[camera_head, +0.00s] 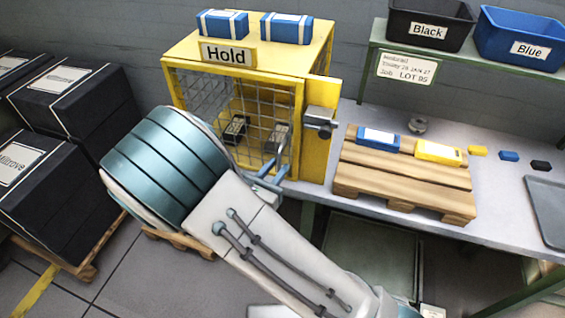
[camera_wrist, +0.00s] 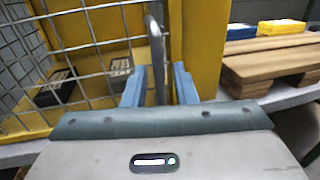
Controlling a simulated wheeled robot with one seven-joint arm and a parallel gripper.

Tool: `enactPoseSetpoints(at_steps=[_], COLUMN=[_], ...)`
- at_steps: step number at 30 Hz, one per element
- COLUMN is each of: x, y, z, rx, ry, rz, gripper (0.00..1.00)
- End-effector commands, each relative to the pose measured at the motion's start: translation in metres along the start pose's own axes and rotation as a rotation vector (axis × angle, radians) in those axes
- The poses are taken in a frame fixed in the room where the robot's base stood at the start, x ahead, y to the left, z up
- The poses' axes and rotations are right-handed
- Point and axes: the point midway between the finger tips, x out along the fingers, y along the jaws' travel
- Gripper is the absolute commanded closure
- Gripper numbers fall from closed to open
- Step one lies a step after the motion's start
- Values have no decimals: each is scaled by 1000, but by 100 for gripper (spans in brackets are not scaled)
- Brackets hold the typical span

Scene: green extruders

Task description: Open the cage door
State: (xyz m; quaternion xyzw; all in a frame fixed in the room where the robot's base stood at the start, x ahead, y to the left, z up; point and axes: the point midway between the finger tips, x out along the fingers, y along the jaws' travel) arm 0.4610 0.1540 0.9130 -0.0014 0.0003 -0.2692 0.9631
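The yellow cage (camera_head: 318,60) labelled "Hold" stands at the back centre. Its mesh door (camera_head: 205,90) in a yellow frame looks shut, and a grey latch (camera_head: 320,122) sits on the yellow post to its right. In the wrist view, a grey upright door handle (camera_wrist: 156,50) runs down between the blue fingers of my gripper (camera_wrist: 159,86). The fingers are apart on either side of it, with gaps visible. In the head view my gripper (camera_head: 270,180) is at the door's lower right, and my arm hides the door's lower left.
Dark boxes (camera_head: 120,125) show inside the cage or near its left; blue packs (camera_head: 222,23) lie on its top. A wooden pallet (camera_head: 400,180) with blue and yellow packs is right of it on the bench.

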Motion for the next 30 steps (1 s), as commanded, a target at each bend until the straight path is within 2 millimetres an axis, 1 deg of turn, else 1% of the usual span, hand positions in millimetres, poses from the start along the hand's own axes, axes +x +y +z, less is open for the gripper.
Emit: enactPoseSetpoints(at_steps=[1, 6, 15, 16, 17, 18, 21, 22, 23, 25, 30], x=[7, 19, 21, 21, 21, 21, 21, 28, 26, 23, 20], y=[0, 0, 0, 0, 0, 0, 0, -14, -8, -5, -8], z=[0, 0, 0, 0, 0, 0, 0, 0, 0, 0, 0], rx=[-1, 0, 1, 1, 0, 0, 0, -6, -2, -1, -1], ry=[0, 0, 1, 1, 1, 1, 1, 1, 1, 1, 2], rz=[-2, -1, 1, 1, 1, 1, 0, -6, -3, -7, -43], gripper=[75, 75, 75, 80, 88, 100, 100, 100, 100, 100, 100])
